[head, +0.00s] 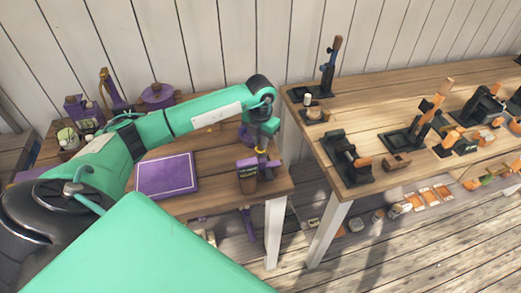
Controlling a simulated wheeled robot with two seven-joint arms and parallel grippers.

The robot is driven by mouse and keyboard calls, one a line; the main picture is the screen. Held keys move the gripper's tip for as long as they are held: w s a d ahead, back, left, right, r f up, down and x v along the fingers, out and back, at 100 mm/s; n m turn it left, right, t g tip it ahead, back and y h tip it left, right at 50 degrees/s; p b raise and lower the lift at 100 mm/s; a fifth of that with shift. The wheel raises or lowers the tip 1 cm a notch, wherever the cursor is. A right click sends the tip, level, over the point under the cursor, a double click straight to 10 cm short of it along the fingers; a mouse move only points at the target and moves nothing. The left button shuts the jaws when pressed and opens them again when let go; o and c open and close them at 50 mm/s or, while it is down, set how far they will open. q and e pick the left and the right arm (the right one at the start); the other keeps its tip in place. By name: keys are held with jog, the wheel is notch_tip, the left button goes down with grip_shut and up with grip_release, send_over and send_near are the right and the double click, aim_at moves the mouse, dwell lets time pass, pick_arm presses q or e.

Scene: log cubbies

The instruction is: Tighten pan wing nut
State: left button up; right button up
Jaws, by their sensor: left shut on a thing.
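My left arm reaches in from the left and bends down at the right end of the left table (215,195). My left gripper (262,150) points down there, at the upper right edge of a small purple and dark brown device (247,180) with pale lettering too small to read. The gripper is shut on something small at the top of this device. I take it to be the wing nut, but it is too small and covered to make out. My right gripper is not in view.
A purple mat (166,175) lies left of the device. Purple fixtures, one a round-topped one (157,95), stand along the back. A gap separates the right table (370,95), which carries several black and orange tools such as a clamp-like one (346,158).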

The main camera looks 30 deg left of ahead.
pick_arm(q)
jog(key=shift+f+m+b, duration=0.15)
jog(key=shift+m+b, duration=0.4)
jog(key=shift+m, duration=0.95)
jog(key=shift+m+b, duration=1.35)
jog(key=shift+m, duration=0.45)
